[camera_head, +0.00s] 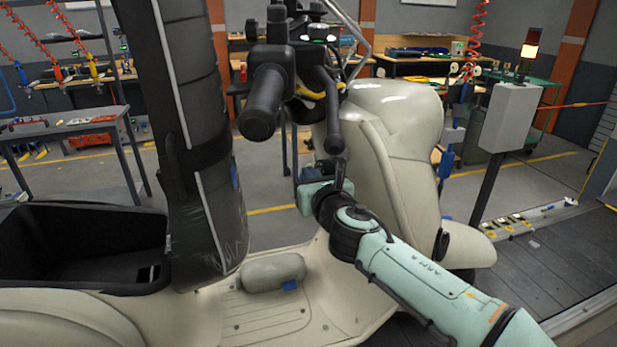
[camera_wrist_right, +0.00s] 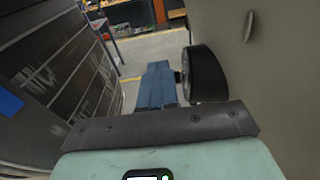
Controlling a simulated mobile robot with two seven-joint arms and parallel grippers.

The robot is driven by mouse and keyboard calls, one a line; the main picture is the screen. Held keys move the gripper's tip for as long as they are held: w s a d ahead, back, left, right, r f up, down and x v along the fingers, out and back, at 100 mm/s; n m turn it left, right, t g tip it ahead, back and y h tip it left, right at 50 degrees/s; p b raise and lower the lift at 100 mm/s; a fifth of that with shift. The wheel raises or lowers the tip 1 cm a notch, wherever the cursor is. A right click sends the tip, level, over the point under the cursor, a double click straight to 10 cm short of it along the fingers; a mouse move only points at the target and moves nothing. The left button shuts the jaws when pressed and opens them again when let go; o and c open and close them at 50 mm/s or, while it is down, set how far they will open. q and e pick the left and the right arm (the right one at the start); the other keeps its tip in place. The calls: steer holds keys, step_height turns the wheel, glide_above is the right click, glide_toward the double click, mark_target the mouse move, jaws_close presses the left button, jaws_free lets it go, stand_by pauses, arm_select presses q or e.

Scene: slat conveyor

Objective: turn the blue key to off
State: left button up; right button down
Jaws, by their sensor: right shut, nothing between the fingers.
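My right gripper (camera_head: 310,173) is at the inner side of the scooter's cream front body (camera_head: 395,110), below the handlebar. In the right wrist view its blue-grey fingers (camera_wrist_right: 157,72) are together, with nothing seen between them. A black round part (camera_wrist_right: 207,76) sticks out of the cream panel just right of the fingers. A small dark piece shows between this part and the fingers; I cannot tell whether they touch. I cannot make out a blue key in either view. It may be hidden by the gripper. My left gripper is not in view.
The black scooter seat (camera_head: 190,130) stands upright on the left, close beside the gripper in the wrist view. The black handlebar grip (camera_head: 262,102) hangs above. The footboard (camera_head: 265,310) lies below. A grey control box (camera_head: 508,117) stands at the right.

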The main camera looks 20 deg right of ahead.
step_height(320, 180, down, 2)
steer(key=shift+w+d+f+g, duration=0.1)
steer(key=shift+g, duration=0.2)
steer(key=s+r, duration=0.2)
steer(key=s, duration=0.5)
steer(key=shift+s+r, duration=0.3)
steer(key=shift+s, duration=0.05)
stand_by(0.4)
